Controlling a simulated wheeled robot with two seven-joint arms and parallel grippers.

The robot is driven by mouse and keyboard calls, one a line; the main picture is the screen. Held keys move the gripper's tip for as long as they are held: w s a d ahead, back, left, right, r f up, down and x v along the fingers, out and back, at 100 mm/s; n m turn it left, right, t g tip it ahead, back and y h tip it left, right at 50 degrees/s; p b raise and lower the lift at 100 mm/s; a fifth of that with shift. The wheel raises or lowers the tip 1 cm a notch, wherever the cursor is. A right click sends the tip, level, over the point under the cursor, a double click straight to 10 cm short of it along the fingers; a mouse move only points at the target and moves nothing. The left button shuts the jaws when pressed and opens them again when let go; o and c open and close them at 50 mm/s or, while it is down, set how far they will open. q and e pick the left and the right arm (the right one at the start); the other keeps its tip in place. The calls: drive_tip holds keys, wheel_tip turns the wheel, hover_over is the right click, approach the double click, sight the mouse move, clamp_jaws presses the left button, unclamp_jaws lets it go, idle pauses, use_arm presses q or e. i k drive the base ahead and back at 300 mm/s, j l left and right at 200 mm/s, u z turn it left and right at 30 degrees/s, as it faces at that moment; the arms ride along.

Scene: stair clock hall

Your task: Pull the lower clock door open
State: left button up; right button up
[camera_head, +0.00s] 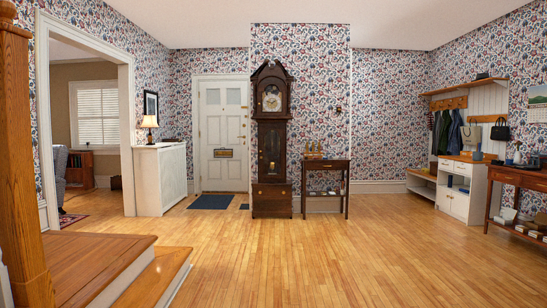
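A tall dark-wood grandfather clock (271,140) stands upright against the papered wall, across the room near the middle of the head view. Its round dial (272,98) shows in the hood at the top. The lower clock door (263,152) is the long panel in the trunk below the hood, with a glazed part. It looks shut, though it is small at this distance. Neither of my grippers shows in the view.
A dark side table (326,164) stands just right of the clock. A dark blue mat (211,202) lies before the white front door (223,135). Wooden steps (100,268) and a newel post (18,150) take up the near left. The wooden floor (330,255) between is clear.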

sight(279, 128)
drive_tip(key=i, duration=6.95)
drive_tip(key=i+l+u, duration=0.1)
drive_tip(key=i, duration=1.65)
